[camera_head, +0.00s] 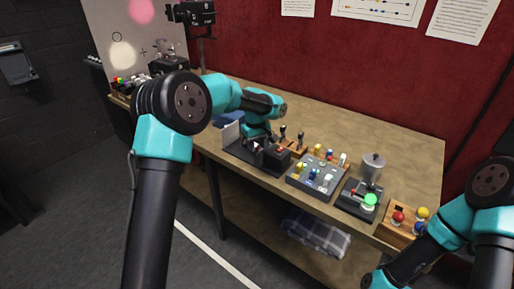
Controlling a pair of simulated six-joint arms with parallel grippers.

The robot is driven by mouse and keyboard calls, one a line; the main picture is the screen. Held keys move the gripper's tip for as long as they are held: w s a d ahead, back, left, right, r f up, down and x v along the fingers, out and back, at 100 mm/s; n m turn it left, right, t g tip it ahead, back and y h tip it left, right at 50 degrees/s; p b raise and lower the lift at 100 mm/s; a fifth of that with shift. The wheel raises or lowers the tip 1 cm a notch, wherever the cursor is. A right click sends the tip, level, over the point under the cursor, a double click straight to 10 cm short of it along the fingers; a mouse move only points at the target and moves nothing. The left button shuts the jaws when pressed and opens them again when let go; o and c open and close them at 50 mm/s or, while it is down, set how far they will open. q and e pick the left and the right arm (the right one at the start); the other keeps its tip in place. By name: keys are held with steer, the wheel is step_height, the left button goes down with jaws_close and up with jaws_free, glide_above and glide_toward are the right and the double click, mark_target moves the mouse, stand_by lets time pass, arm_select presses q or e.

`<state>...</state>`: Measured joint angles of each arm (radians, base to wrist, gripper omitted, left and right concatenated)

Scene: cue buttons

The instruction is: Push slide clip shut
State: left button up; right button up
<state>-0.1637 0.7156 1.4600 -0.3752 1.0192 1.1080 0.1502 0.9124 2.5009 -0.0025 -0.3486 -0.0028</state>
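My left gripper (258,146) points down at a black device (240,152) at the table's left front. The device has an upright pale plate (231,134) and a dark block with a red top (281,151). The gripper's fingers are dark against this device, so I cannot tell whether they are open or touching it. No slide clip can be made out for certain; the gripper and wrist cover part of the device. My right arm comes in from the right, and its gripper is not in view.
Right of the device stand a grey panel with small coloured knobs (314,178), a black unit with a green button (370,200) and a wooden box with coloured balls (402,215). Dark-topped handles (299,136) stand close behind. The table's back right is clear.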

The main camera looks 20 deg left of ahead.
arm_select(q)
steer(key=shift+f, duration=0.7)
jaws_close()
